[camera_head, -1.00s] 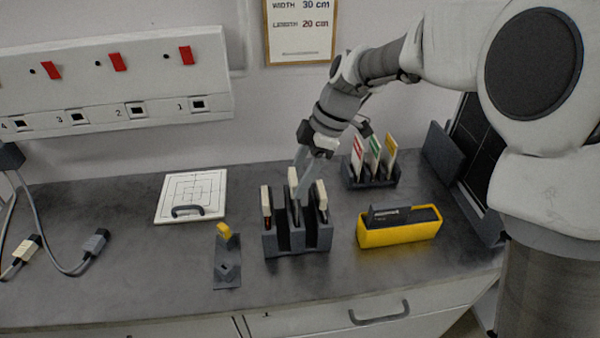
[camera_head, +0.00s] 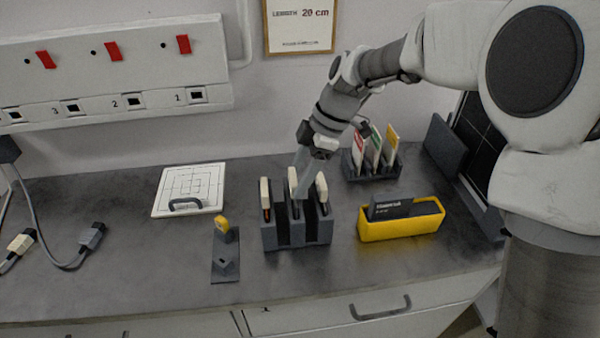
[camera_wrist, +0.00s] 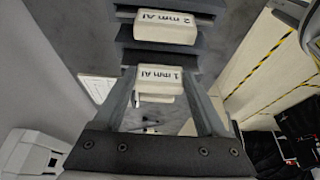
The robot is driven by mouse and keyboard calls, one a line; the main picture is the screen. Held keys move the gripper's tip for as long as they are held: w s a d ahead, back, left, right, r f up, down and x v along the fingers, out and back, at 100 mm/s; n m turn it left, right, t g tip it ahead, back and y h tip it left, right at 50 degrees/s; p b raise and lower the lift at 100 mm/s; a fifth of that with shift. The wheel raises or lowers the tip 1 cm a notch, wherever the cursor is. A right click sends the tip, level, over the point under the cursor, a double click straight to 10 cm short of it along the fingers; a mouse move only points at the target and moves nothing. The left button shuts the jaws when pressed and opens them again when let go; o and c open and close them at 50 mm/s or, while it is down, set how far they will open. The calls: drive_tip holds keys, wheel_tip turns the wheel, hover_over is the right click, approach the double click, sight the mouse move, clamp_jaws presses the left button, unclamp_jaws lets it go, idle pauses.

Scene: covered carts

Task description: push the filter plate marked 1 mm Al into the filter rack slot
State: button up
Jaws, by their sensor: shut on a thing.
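The filter rack (camera_head: 300,236) is a dark grey block with slots in the middle of the bench. Several plates with cream handles stand in it, at its left (camera_head: 265,190) and right (camera_head: 321,187). My gripper (camera_head: 299,188) reaches down to the middle of the rack. In the wrist view its fingers (camera_wrist: 160,105) are shut on the handle of the plate marked 1 mm Al (camera_wrist: 158,74). This middle handle (camera_head: 292,180) sits slightly higher than its neighbours. A handle marked 2 mm Al (camera_wrist: 165,27) is beyond it. The plate's lower edge is hidden.
A yellow bin (camera_head: 402,230) stands right of the rack. Behind is a holder (camera_head: 371,178) with coloured cards. A white board (camera_head: 189,190) lies back left. A small grey stand with a yellow knob (camera_head: 222,225) is close left. Bench space in front is clear.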

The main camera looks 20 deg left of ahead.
drive_tip(key=shift+f+b, duration=0.75)
drive_tip(key=shift+f, duration=0.25)
drive_tip(key=o, duration=1.4)
drive_tip(key=p+v, duration=0.2)
drive_tip(key=v, duration=1.5)
drive_tip(key=shift+r, duration=0.2)
drive_tip(key=s+d+r+m+t+h+p, duration=0.1)
drive_tip(key=s+d+r+m+t, duration=0.1)
drive_tip(key=s+d+m, duration=0.35)
drive_tip(key=s+d+r+m+t+h+p, duration=0.1)
drive_tip(key=s+d+r+m+t, duration=0.15)
drive_tip(key=d+m, duration=0.6)
drive_tip(key=s+d+f+m+t+h+p, duration=0.1)
drive_tip(key=s+d+f+m+t+h, duration=0.1)
drive_tip(key=s+d+m, duration=0.7)
drive_tip(key=s+d+f+t, duration=0.1)
drive_tip(key=s+d+f, duration=0.1)
drive_tip(key=d, duration=0.1)
drive_tip(key=shift+d+m+p, duration=0.2)
drive_tip(key=shift+m+p, duration=0.1)
drive_tip(key=shift+m, duration=0.1)
